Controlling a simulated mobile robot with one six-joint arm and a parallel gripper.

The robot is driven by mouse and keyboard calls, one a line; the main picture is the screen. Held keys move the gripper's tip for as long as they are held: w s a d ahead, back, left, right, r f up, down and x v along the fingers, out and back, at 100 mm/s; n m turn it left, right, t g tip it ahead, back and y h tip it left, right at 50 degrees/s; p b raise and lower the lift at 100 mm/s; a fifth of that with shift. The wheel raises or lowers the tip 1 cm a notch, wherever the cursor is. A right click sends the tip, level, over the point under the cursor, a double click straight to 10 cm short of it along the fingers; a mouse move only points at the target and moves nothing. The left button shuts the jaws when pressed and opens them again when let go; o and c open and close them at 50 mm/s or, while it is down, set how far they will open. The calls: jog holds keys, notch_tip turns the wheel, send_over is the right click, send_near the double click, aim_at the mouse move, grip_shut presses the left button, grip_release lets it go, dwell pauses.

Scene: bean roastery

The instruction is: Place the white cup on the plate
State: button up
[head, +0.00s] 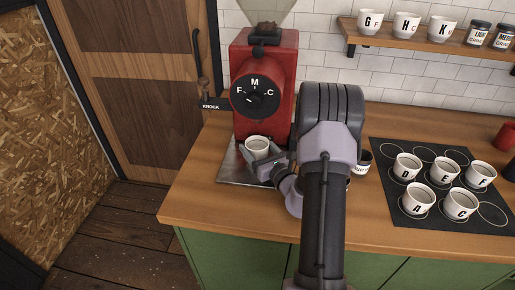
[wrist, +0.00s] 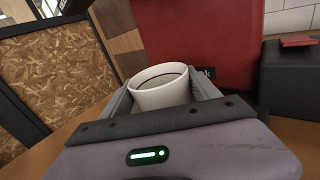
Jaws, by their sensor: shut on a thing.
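The white cup (head: 257,147) is upright between the fingers of my gripper (head: 261,158), in front of the red grinder. In the wrist view the cup (wrist: 162,88) sits between the two grey fingers, with a dark ring inside near its rim. My gripper is shut on it. A grey metal plate (head: 232,168) lies on the counter at the grinder's foot. The cup is over this plate in the head view; I cannot tell whether its base touches it. My gripper and arm hide the plate's right part.
The red grinder (head: 258,125) stands just behind the cup. A black mat (head: 386,150) with several lettered white cups lies on the right of the wooden counter (head: 210,207). A dark jar (head: 362,161) is partly hidden behind my arm. A wall shelf (head: 400,36) holds more cups.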

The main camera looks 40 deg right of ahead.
jog(key=o, duration=1.4)
jog(key=shift+d+f, duration=0.1)
jog(key=shift+f, duration=0.05)
jog(key=shift+c, duration=0.2)
jog(key=o, duration=0.4)
